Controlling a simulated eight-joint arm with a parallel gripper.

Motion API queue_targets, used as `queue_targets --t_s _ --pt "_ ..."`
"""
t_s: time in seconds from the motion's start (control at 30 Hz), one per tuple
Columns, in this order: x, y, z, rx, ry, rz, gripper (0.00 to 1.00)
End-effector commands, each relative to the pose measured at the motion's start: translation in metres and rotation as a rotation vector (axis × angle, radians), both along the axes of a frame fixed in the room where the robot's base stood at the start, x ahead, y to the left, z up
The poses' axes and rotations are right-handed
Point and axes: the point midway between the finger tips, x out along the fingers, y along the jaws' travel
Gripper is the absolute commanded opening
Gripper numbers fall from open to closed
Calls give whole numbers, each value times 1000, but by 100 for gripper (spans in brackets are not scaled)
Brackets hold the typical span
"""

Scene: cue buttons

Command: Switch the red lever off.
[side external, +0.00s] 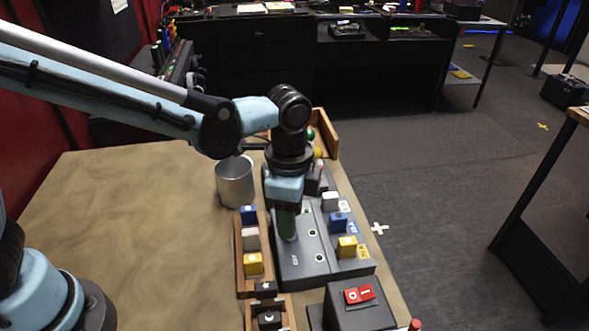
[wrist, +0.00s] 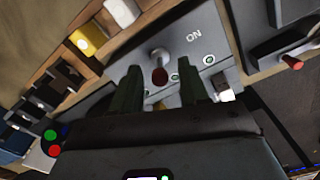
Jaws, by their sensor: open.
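The red lever (wrist: 159,76) shows in the wrist view as a dark red knob on a pale stem, rising from a grey panel (wrist: 205,52) marked "ON". My gripper (wrist: 160,70) is open, with one dark green finger on each side of the knob. I cannot tell whether either finger touches it. In the side view my gripper (side external: 287,225) points down over the grey panel (side external: 303,268), and the lever is hidden behind the fingers. Small green-lit dots (wrist: 208,59) show on the panel near the lever.
A wooden rack (side external: 240,271) with blue, white and yellow blocks stands left of the panel. More blocks (side external: 347,247) sit along its right side. A metal cup (side external: 235,182) stands behind left. A box with a red switch (side external: 359,294) stands in front. The table's left part is clear.

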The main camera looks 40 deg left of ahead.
Motion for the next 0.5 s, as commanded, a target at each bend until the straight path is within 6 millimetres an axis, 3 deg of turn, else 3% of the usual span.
queue_targets --t_s 0.43,0.5 --pt "0 0 -9 0 0 0 44" --pt "0 0 -9 0 0 0 34"
